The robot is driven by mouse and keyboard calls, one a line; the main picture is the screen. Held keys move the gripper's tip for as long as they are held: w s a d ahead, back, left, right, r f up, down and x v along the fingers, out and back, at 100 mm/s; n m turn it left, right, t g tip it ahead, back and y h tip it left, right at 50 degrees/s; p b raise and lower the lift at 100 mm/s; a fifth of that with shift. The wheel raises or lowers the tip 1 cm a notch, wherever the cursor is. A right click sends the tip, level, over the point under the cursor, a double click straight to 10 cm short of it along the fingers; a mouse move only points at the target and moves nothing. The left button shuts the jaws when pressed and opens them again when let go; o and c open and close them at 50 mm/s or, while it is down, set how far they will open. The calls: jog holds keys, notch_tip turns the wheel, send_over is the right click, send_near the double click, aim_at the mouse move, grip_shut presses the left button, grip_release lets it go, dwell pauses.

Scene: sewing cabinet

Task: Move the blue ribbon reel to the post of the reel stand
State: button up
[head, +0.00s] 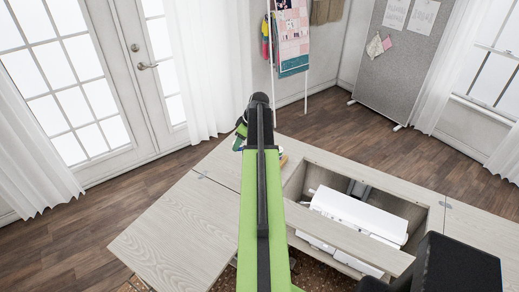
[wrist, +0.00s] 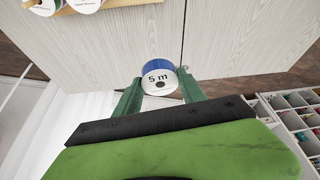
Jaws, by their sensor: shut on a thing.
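The blue ribbon reel (wrist: 157,66), with a white face marked "5 m", is between the green fingers of my gripper (wrist: 161,90) in the wrist view. The gripper is shut on it, and the reel is seen face-on over the pale wood top. In the head view my gripper (head: 240,132) is at the far end of my arm, largely hidden by it. A light wooden piece (wrist: 116,3), possibly part of the reel stand, shows at the top left edge of the wrist view. I cannot make out a post.
White-labelled reels (wrist: 43,6) sit by that wooden piece. A compartment tray (wrist: 296,122) with coloured items is at the right of the wrist view. In the head view, the cabinet's open well holds a white machine (head: 358,214). The left leaf (head: 175,235) is clear.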

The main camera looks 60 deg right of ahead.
jog(key=s+m, duration=0.2)
jog(key=s, duration=0.8)
notch_tip(320, 180, down, 7)
jog(key=d+b, duration=0.1)
jog(key=b, duration=0.5)
jog(key=shift+w+r+h+b, duration=0.2)
jog(key=shift+h+b, duration=0.1)
jog(key=shift+h, duration=0.1)
jog(key=shift+f, duration=0.15)
jog(key=shift+f+b, duration=1.35)
jog(key=shift+b, duration=0.1)
jog(key=o, duration=1.4)
jog(key=shift+r, duration=0.1)
